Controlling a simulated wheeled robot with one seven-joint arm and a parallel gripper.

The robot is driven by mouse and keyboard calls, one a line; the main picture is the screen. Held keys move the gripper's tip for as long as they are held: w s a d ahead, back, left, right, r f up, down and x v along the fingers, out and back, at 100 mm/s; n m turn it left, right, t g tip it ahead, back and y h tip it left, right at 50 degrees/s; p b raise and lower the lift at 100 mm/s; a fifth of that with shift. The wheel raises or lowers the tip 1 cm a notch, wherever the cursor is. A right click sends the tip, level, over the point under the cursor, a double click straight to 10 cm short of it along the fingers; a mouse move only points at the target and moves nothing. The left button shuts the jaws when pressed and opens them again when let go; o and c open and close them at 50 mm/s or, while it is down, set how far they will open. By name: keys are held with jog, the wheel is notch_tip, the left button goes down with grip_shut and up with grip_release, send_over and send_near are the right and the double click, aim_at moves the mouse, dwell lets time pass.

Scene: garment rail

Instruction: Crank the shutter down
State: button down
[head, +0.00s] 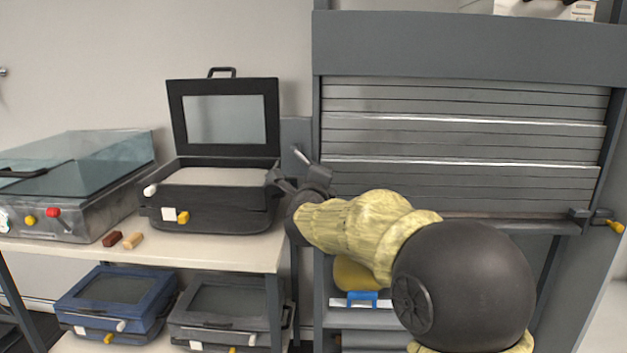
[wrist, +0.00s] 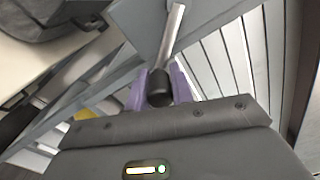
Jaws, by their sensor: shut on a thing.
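The grey slatted shutter (head: 465,145) hangs in its frame under a wide grey header. Its bottom edge is above a cabinet opening, which is partly hidden by my arm. My gripper (head: 308,172) is at the left post of the shutter frame. In the wrist view my gripper (wrist: 160,92) has its purple fingers shut on the black crank knob (wrist: 160,86). A bare metal crank arm (wrist: 174,32) runs up from the knob. The slats also show at the right of the wrist view (wrist: 235,55). The crank's pivot cannot be made out.
Left of the shutter, a bench (head: 215,252) carries an open black case (head: 210,205) and a clear-lidded box (head: 85,180). Blue (head: 118,300) and grey (head: 228,310) cases stand below. A yellow-tipped latch (head: 612,226) sticks out at the shutter's lower right.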

jog(key=shift+f, duration=0.1)
jog(key=c, duration=1.2)
grip_release()
jog(key=shift+s, duration=0.1)
jog(key=s+a, duration=0.2)
jog(key=s, duration=1.5)
jog(key=shift+f, duration=0.2)
